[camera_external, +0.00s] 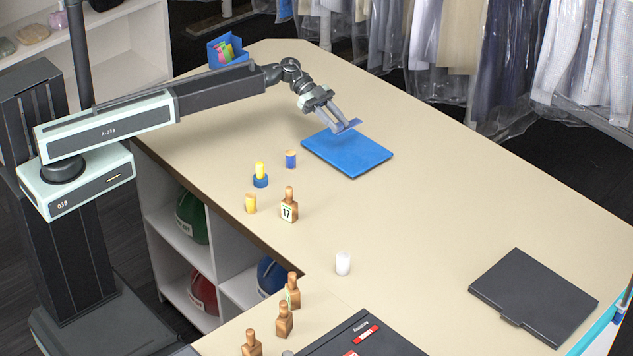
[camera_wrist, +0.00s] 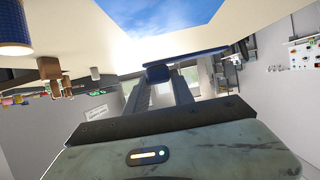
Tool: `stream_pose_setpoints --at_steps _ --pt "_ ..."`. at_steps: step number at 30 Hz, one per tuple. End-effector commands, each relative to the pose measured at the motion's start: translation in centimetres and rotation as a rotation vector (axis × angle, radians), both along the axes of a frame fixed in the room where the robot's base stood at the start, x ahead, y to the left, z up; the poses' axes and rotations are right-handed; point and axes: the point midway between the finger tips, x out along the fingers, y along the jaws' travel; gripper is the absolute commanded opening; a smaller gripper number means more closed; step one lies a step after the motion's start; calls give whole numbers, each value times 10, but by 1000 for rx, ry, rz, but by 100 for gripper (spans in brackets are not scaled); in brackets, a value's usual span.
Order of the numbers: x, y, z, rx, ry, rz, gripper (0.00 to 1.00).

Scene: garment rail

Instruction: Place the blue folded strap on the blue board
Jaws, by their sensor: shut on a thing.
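The blue board (camera_external: 355,155) lies flat on the beige counter; part of it shows at the top of the wrist view (camera_wrist: 172,14). My gripper (camera_external: 346,126) is at the board's far edge in the outside view, with its fingers pointing down and to the right. It is shut on the blue folded strap (camera_external: 353,123), which shows as a small dark blue piece between the fingertips in the wrist view (camera_wrist: 158,73). The strap appears held just above the board; I cannot tell whether it touches. The fingers hide part of the strap.
A blue-and-white cylinder (camera_external: 291,160), a yellow peg in a blue base (camera_external: 261,175), a yellow cylinder (camera_external: 250,204) and a numbered wooden bottle (camera_external: 289,206) stand left of the board. A blue bin (camera_external: 226,49) stands behind. The counter right of the board is clear up to a dark folder (camera_external: 533,295).

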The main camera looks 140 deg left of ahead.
Motion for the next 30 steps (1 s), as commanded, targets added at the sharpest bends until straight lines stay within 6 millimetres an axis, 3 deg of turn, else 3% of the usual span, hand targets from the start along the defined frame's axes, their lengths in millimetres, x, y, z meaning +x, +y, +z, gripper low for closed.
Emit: stream_pose_setpoints --at_steps 1,3,10,16,28,29,30 --pt "0 0 -24 0 0 0 0" --pt "0 0 -37 0 0 0 0" --pt "0 0 -42 0 0 0 0" --pt "0 0 -76 0 0 0 0" --pt "0 0 -78 0 0 -1 0" --pt "0 0 -77 0 0 -1 35" --pt "1 0 -77 0 0 -1 46"
